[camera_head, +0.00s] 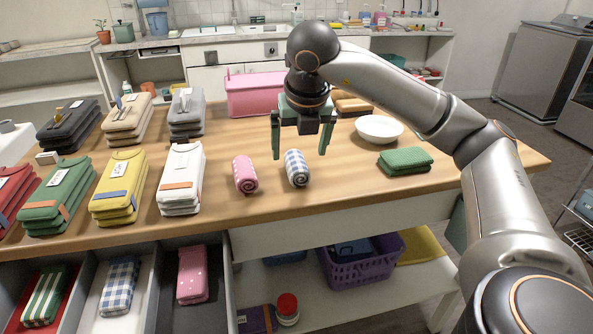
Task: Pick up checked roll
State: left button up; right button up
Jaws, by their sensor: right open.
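The checked roll (297,168) is a blue and white checked cloth rolled up, lying on the wooden table (340,205) near its front edge. My right gripper (300,148) points down above the roll, with its green fingers spread apart to either side of it in the picture. Nothing is between the fingers that I can see as held; whether the fingertips are level with the roll is hard to tell. A pink roll (245,174) lies just left of the checked roll, apart from it. My left gripper is not in view.
Stacks of folded cloths, such as a white stack (181,180), fill the left of the table. A pink bin (254,95), a white bowl (379,129) and a folded green cloth (405,160) stand behind and right. An open drawer (220,285) below holds folded cloths in compartments.

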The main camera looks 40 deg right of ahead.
aim_at(297, 158)
jog(key=shift+w+d+b+x, duration=0.15)
jog(key=shift+b+x, duration=0.05)
jog(key=shift+x, duration=1.3)
jog(key=shift+w+d+b+x, duration=0.15)
jog(key=shift+x, duration=1.35)
jog(key=shift+r, duration=0.15)
jog(key=c, duration=1.4)
jog(key=shift+r, duration=0.1)
